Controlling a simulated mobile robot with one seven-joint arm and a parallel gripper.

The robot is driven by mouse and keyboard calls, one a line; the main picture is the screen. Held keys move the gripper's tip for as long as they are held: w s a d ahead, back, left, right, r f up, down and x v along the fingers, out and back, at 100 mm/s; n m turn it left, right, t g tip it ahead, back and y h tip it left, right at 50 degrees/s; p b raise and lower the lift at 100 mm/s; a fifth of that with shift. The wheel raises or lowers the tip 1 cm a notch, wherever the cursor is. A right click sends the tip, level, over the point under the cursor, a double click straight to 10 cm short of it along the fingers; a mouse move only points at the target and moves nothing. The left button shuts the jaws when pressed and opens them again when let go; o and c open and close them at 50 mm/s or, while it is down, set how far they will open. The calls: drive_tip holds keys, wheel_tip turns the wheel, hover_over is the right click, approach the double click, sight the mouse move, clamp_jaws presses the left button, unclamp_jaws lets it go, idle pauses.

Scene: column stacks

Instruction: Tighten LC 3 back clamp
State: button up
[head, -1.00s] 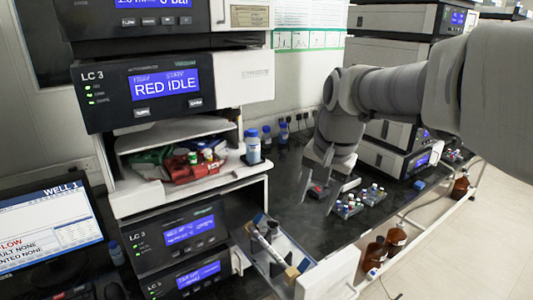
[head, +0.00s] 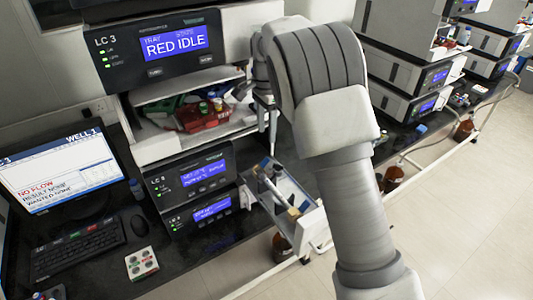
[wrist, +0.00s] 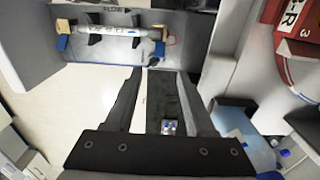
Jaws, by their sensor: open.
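The open drawer (head: 311,217) of the LC 3 stack holds a column (head: 272,190) lying along it, with a dark blue clamp piece (head: 263,166) at the back end and a tan block (head: 293,212) near the front. In the wrist view the silver column (wrist: 118,31) lies across the top, with blue clamp parts (wrist: 63,43) at its left end and more at its right end (wrist: 160,48). How tight the back clamp is cannot be told. My gripper (head: 268,127) is open and empty above the drawer's back; its fingers (wrist: 160,75) also show in the wrist view, apart from the column.
A monitor (head: 58,170) and keyboard (head: 77,247) stand left. More instrument stacks (head: 413,75) stand right. A brown bottle (head: 281,247) is below the drawer.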

sight(266, 160)
wheel_tip(266, 160, down, 10)
drive_tip(key=shift+f+p, duration=0.25)
drive_tip(key=shift+p, duration=0.25)
clamp_jaws()
